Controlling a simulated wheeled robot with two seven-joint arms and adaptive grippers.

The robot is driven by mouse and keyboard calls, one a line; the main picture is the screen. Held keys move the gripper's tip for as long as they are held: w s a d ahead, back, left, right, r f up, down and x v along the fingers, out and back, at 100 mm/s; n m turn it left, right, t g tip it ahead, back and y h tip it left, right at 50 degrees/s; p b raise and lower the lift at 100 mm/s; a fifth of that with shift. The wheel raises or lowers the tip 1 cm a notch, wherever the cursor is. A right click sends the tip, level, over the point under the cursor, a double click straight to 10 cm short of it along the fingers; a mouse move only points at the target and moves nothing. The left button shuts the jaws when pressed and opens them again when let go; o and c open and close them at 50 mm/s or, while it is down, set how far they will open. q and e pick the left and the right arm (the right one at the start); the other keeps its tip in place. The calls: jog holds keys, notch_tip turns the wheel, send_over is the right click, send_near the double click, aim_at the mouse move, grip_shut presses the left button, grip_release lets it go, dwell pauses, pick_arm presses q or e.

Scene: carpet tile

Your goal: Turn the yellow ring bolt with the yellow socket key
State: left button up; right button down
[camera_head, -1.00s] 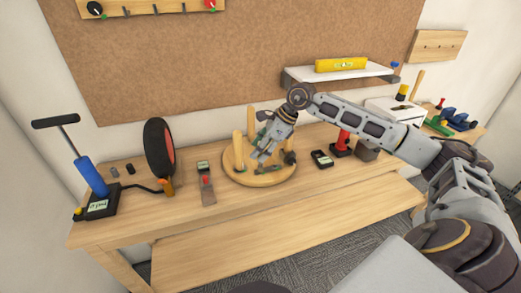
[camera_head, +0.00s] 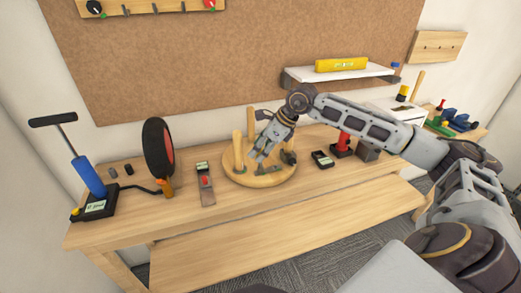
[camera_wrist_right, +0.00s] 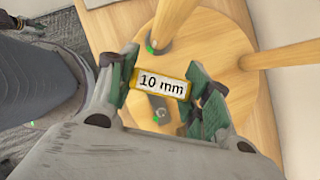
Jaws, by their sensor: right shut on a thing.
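The yellow socket key (camera_wrist_right: 160,84) shows in the right wrist view as a yellow block with a white "10 mm" label. My right gripper (camera_wrist_right: 163,88) is shut on it, with green-padded fingers on both sides. In the head view the right gripper (camera_head: 262,156) points down over the round wooden board (camera_head: 250,180), and the key is too small to make out there. Below the key, in the wrist view, a grey part (camera_wrist_right: 158,106) with a green spot is partly covered. I cannot make out the yellow ring bolt.
Wooden posts (camera_head: 238,150) stand upright on the board close to the gripper. A red-handled tool (camera_head: 205,183) lies left of it, and a dark device (camera_head: 322,159) lies right. A blue pump (camera_head: 90,177) stands far left. The bench front (camera_head: 300,195) is clear.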

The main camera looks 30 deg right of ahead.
pick_arm(q)
jog(key=shift+w+d, duration=0.25)
jog(key=shift+d, duration=0.1)
pick_arm(e)
jog(key=shift+m+t, duration=0.3)
jog(key=shift+m, duration=0.2)
pick_arm(q)
jog(key=shift+d+b, duration=0.2)
jog(key=shift+b, duration=0.2)
pick_arm(e)
jog(key=shift+m+h, duration=0.3)
jog(key=shift+h, duration=0.1)
jog(key=shift+m+t+h+b, duration=0.3)
jog(key=shift+m+h+b, duration=0.15)
jog(key=shift+m, duration=0.65)
jog(key=shift+m+h, duration=0.45)
jog(key=shift+m, duration=0.35)
pick_arm(q)
jog(key=w+d+r, duration=0.2)
jog(key=w, duration=0.1)
jog(key=shift+b, duration=0.3)
jog(key=shift+r, duration=0.1)
pick_arm(e)
jog(key=shift+m, duration=0.3)
pick_arm(q)
jog(key=shift+w+r, duration=0.1)
jog(key=shift+w, duration=0.15)
jog(key=shift+w, duration=0.1)
